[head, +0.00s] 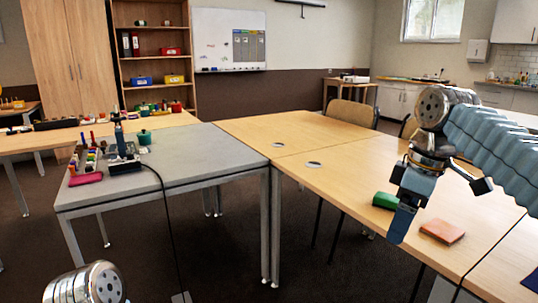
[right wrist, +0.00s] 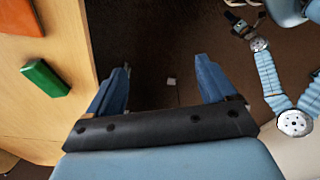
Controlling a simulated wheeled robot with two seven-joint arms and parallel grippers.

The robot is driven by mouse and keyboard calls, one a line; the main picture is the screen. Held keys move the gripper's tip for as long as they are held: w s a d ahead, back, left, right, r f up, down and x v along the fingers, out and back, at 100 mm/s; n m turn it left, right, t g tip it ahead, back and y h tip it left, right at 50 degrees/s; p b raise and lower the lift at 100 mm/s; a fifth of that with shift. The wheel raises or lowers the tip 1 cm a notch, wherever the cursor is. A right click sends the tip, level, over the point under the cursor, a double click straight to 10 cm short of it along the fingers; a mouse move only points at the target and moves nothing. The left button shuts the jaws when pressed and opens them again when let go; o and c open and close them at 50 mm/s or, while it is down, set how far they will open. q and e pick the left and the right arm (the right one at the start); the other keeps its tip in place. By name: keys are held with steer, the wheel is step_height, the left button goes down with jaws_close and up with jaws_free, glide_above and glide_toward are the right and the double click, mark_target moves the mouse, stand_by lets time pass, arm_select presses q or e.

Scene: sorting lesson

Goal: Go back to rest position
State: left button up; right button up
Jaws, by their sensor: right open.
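My right gripper (head: 410,205) is in front of the near edge of the right wooden table in the head view. In the right wrist view my right gripper (right wrist: 163,72) has its two blue fingers wide apart, with nothing between them and the dark floor behind. A joint of my left arm (head: 88,285) shows at the bottom left of the head view. In the right wrist view the end of my left arm (right wrist: 240,22) is small and dark at the top right; its fingers are too small to read.
A green block (head: 384,200) and an orange block (head: 442,231) lie on the wooden table (head: 340,185). A grey table (head: 190,160) at left carries a tool rack, small coloured items and a red pad (head: 86,178). Bare floor lies in front of the tables.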

steer(key=w+a+f+m+y, duration=0.1)
steer(key=w+a+f, duration=0.15)
steer(key=f, duration=0.85)
steer(key=w+a+f+m, duration=0.2)
steer(key=a+f, duration=0.2)
steer(key=f, duration=0.7)
steer(key=w+a+f+m+y, duration=0.1)
steer(key=w+a+f, duration=0.15)
steer(key=f, duration=0.95)
steer(key=s+a+f+m, duration=0.2)
steer(key=s+f+m, duration=0.2)
steer(key=s+f, duration=0.6)
steer(key=s+a+f+m, duration=0.3)
steer(key=s+f, duration=0.7)
steer(key=f, duration=0.2)
steer(key=shift+s+f+m+y, duration=0.2)
steer(key=shift+s+m+y, duration=0.2)
